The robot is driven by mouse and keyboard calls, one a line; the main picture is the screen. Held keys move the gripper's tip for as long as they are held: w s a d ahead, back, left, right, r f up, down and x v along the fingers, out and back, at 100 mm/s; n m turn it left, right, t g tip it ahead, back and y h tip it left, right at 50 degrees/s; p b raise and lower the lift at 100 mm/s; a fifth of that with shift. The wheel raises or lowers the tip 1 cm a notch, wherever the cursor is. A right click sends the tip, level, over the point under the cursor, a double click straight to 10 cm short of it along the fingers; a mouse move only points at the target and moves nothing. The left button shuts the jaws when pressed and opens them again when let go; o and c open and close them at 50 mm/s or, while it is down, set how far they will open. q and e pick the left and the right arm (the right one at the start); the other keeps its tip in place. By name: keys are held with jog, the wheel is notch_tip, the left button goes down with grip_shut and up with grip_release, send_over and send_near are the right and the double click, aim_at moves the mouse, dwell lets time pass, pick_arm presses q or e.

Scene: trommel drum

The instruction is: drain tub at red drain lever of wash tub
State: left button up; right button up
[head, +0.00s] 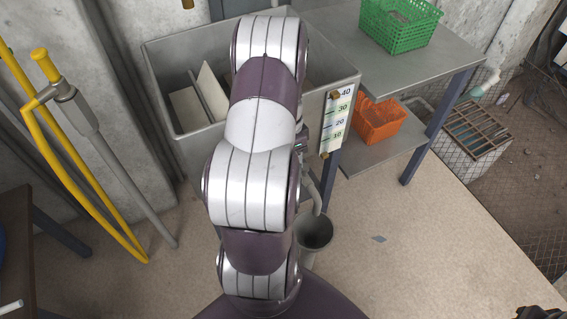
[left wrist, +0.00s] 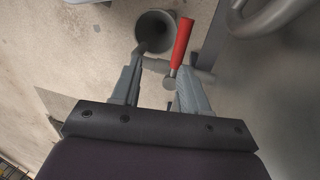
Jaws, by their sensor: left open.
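The grey wash tub (head: 190,143) stands behind my left arm in the head view, with a level scale (head: 337,122) on its right side. The red drain lever (left wrist: 181,45) shows in the left wrist view, its grip pointing up in the picture beside a grey pipe fitting. My left gripper (left wrist: 161,66) is open, and the lever's lower end appears between its fingers, nearer the right one. I cannot tell whether they touch. In the head view my arm hides the lever and most of that gripper.
A grey drain funnel (head: 314,232) stands on the floor below the tub; it also shows in the left wrist view (left wrist: 155,30). A metal table (head: 450,55) carries a green basket (head: 398,25); an orange basket (head: 378,120) sits on its lower shelf. Yellow rails (head: 80,195) stand left.

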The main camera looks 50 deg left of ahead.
pick_arm(q)
jog(key=w+d+r+p, duration=0.1)
jog(key=w+d+r, duration=0.2)
jog(key=d+r, duration=0.2)
jog(key=d, duration=0.3)
jog(key=shift+w+d+r, duration=0.3)
jog(key=shift+w+d, duration=0.05)
jog(key=shift+d, duration=0.05)
jog(key=s+d+r+n+t+y, duration=0.1)
jog(key=s+d+r, duration=0.2)
jog(key=d, duration=0.3)
jog(key=s+d+r+n+t+y, duration=0.1)
jog(key=s+d+r+n, duration=0.15)
jog(key=d, duration=0.35)
notch_tip(320, 180, up, 15)
jog(key=p, duration=1.5)
jog(key=shift+p, duration=0.35)
